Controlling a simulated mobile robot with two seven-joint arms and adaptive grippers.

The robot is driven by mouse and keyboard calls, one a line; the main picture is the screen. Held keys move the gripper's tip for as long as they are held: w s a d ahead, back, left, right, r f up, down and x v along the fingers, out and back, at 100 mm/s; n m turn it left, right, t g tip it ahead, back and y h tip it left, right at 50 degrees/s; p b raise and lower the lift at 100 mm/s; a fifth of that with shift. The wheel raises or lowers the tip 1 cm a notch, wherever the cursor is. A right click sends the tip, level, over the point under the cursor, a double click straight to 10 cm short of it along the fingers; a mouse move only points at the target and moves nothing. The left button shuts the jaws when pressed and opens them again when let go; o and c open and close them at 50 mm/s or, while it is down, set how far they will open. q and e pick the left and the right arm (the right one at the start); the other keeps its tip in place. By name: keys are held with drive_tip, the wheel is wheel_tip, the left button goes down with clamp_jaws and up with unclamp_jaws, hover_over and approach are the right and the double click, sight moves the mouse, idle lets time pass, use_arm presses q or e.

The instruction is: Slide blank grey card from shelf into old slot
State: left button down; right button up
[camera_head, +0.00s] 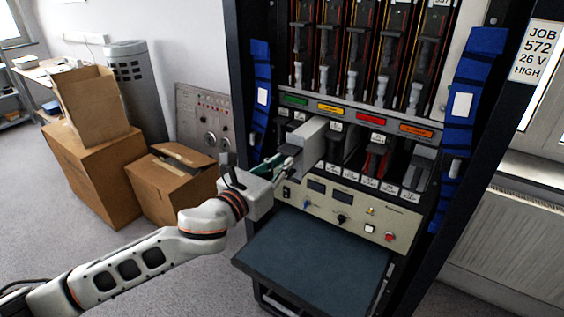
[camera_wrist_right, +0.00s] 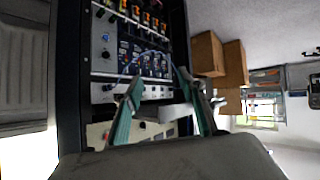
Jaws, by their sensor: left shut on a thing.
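The blank grey card (camera_head: 311,131) is a light grey block in the lower bay of the rack. It sits at the left end and juts out toward me, below the green and yellow labels. My left gripper (camera_head: 287,163) is shut on its front end. How deep its far end reaches into the slot is hidden. The dark slots (camera_head: 352,146) beside it hold a card with red edges (camera_head: 376,163). My right gripper (camera_wrist_right: 157,82) shows in the right wrist view, its fingers spread and empty, facing the rack. The dark pull-out shelf (camera_head: 315,258) below is bare.
A control panel (camera_head: 345,208) with knobs and buttons lies under the slots. Blue cable bundles (camera_head: 470,95) flank the rack. Upper cards with grey handles (camera_head: 384,85) hang above. Cardboard boxes (camera_head: 100,175) stand on the floor at left.

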use_arm(q)
drive_tip(key=shift+w+d, duration=0.1)
idle(0.3)
drive_tip(key=shift+x, duration=1.95)
drive_tip(key=shift+x, duration=3)
drive_tip(key=shift+b+x, duration=0.5)
drive_tip(key=shift+x, duration=0.6)
drive_tip(key=shift+w+d+f, duration=0.1)
drive_tip(key=shift+w+d, duration=0.15)
drive_tip(key=shift+w, duration=0.05)
